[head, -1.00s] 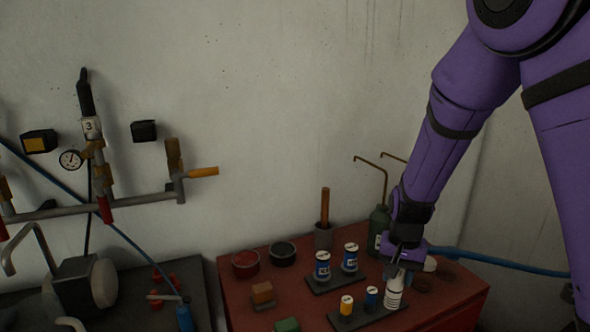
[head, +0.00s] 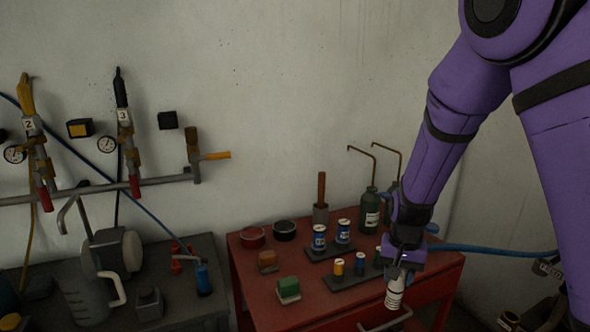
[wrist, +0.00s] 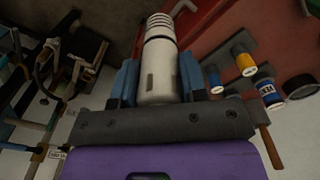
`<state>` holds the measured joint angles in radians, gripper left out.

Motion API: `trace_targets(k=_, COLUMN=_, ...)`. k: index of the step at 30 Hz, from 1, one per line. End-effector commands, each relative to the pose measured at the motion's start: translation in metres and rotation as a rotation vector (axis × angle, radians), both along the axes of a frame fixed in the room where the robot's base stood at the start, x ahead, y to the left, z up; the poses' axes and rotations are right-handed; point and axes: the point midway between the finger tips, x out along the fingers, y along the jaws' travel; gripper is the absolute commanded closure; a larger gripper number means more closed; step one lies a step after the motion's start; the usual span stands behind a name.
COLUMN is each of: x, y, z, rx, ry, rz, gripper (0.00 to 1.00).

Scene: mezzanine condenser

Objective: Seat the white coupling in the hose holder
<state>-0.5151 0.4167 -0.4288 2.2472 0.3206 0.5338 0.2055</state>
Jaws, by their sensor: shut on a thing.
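My gripper (head: 402,266) is shut on the white coupling (head: 395,293), a ribbed cylinder with dark bands. In the head view the coupling hangs below my gripper, in front of the red bench and apart from the dark racks. In the wrist view the coupling (wrist: 160,68) sits between the two blue fingers of my gripper (wrist: 158,84), its ribbed end pointing away from me. I cannot pick out the hose holder with certainty; dark fittings with a pale label (head: 546,268) show at the lower right.
The red bench (head: 262,292) carries a front rack (head: 342,286) with a yellow and a blue coupling, a rear rack with two blue ones, bowls, blocks and oil cans (head: 371,210). A blue hose (head: 490,249) runs along the wall at right. A dark bench stands left.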

Motion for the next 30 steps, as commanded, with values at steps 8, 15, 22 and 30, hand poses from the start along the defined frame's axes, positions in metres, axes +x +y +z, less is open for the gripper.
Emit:
trace_targets(k=8, x=0.017, y=-0.011, z=-0.022, rx=-0.013, ry=0.001, rz=0.069, gripper=0.98)
trace_targets(k=15, x=0.039, y=-0.029, z=-0.055, rx=-0.018, ry=0.004, rz=0.162, gripper=0.98)
trace_targets(k=22, x=0.063, y=-0.053, z=-0.104, rx=-0.008, ry=0.007, rz=0.286, gripper=0.98)
trace_targets(k=30, x=0.074, y=-0.065, z=-0.131, rx=0.008, ry=0.003, rz=0.36, gripper=0.98)
